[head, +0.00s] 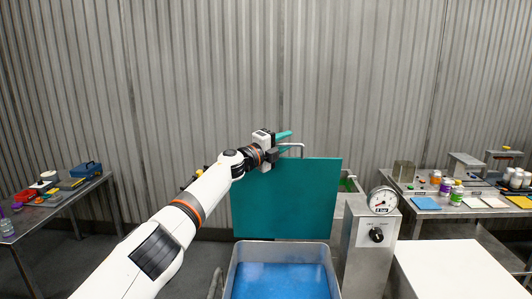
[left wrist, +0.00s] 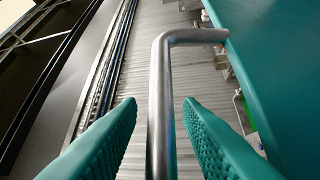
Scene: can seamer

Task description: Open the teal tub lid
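The teal lid (head: 286,200) stands about upright at the back of a grey tub (head: 235,265), and the tub's blue inside shows. The lid also shows at the right of the left wrist view (left wrist: 275,60). A bent metal handle (head: 298,145) sticks up at the lid's top edge. In the left wrist view the handle (left wrist: 160,100) runs between the teal fingers of my left gripper (left wrist: 161,105). The fingers are apart, with a gap on each side of the bar. The left gripper (head: 285,142) is at the lid's top edge in the head view. My right gripper is not in view.
A metal post with a gauge (head: 382,200) and a black knob (head: 376,235) stands close right of the tub. A white surface (head: 450,270) is at the lower right. Side tables with small items stand at left (head: 30,225) and right. A corrugated wall is behind.

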